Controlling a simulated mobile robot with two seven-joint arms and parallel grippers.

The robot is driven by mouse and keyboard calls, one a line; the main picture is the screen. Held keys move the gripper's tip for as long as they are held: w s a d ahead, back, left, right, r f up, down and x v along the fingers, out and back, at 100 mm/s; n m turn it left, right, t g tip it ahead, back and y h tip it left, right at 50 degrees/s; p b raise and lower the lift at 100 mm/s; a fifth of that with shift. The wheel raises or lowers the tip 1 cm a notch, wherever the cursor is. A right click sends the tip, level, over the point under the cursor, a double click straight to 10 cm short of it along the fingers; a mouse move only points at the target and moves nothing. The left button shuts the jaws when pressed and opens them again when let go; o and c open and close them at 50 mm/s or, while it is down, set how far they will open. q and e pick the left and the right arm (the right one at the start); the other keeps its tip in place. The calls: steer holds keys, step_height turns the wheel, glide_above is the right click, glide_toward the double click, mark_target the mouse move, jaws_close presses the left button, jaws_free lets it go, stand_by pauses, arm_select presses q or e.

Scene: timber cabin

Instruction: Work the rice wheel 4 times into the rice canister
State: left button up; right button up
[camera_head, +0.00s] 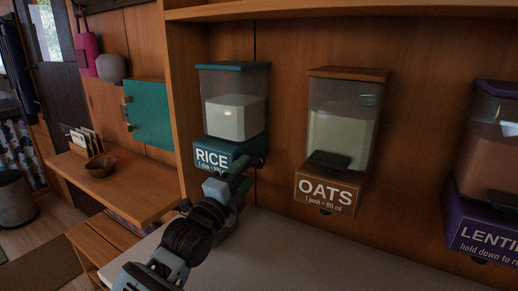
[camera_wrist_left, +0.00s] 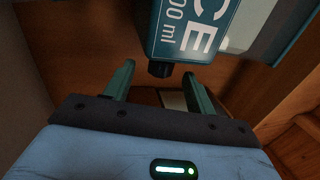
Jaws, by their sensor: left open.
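The rice dispenser (camera_head: 237,118) hangs on the timber wall, with a teal lid, a clear hopper partly filled with white grain and a teal RICE label. Its lettered base (camera_wrist_left: 192,28) fills the top of the left wrist view. A short dark spout or knob (camera_wrist_left: 160,69) sticks out under the base, between my left fingertips as seen there. My left gripper (camera_head: 243,172) is open at the base's lower right and covers part of it. Whether it touches the base is unclear. The rice wheel and the rice canister cannot be told apart clearly behind my arm. My right gripper is not in view.
The oats dispenser (camera_head: 342,125) hangs to the right and the purple lentils dispenser (camera_head: 490,165) at the far right. A pale counter (camera_head: 330,258) runs below. At left, a wooden shelf (camera_head: 135,200) holds a brown bowl (camera_head: 101,166), near a teal cabinet door (camera_head: 150,112).

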mark_target(261, 157)
arm_select(q)
steer(key=shift+s+r+g+p, duration=0.25)
steer(key=shift+r+g+p, duration=0.05)
steer(key=shift+r, duration=0.45)
steer(key=shift+s+d+f+m, duration=0.1)
steer(key=shift+m, duration=0.2)
steer(key=shift+f+g, duration=0.3)
steer(key=shift+b+x, duration=0.45)
steer(key=shift+x, duration=3.45)
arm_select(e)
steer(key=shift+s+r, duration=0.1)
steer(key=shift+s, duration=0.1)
arm_select(q)
steer(key=shift+c, duration=0.3)
